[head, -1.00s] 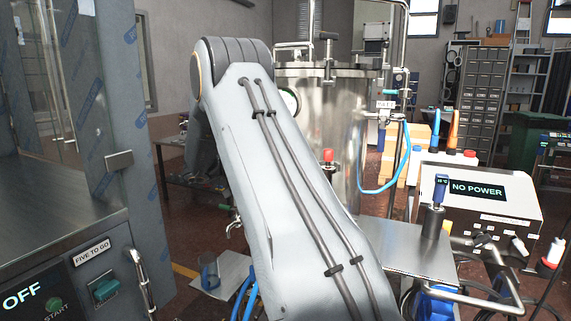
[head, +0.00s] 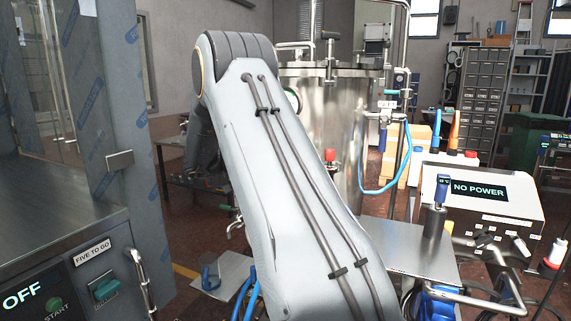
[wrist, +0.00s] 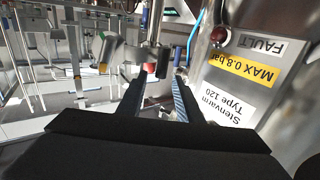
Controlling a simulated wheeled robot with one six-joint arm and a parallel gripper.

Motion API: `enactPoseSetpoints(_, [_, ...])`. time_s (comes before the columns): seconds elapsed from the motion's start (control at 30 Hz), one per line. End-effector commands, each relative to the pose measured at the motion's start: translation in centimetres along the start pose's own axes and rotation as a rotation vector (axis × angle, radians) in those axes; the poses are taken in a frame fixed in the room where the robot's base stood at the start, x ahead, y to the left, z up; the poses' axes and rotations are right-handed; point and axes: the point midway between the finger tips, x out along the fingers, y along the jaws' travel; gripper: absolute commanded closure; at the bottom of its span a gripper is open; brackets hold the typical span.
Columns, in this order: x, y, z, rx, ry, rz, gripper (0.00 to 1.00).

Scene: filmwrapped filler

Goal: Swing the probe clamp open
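In the wrist view, which looks tilted and partly upside down, the two dark fingers of my gripper (wrist: 157,84) are apart with a gap between them. A metal rod (wrist: 155,22) comes down toward the fingertips, with a small fitting with a red part (wrist: 150,68) close to them. I cannot tell which of these parts is the probe clamp, or whether a finger touches any of them. In the head view the steel tank (head: 335,120) stands behind my arm, with pipe fittings (head: 386,115) on its right side. My gripper is not visible there.
In the head view, a NO POWER box (head: 480,195) stands right, a blue hose (head: 385,188) hangs by the tank, and a steel cabinet (head: 70,220) is left.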

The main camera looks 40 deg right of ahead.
Motion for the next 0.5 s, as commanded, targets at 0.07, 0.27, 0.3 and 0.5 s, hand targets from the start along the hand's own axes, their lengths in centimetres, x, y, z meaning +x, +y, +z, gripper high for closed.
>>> enactPoseSetpoints(0.07, [0.0, 0.0, -1.4, 0.005, -0.001, 0.001, 0.68])
enactPoseSetpoints(0.27, [0.0, 0.0, -5.1, 0.005, -0.002, 0.000, 0.68])
enactPoseSetpoints(0.3, [0.0, 0.0, -5.7, 0.004, -0.002, 0.000, 0.68])
enactPoseSetpoints(0.5, [0.0, 0.0, -8.0, 0.001, -0.001, 0.001, 0.68])
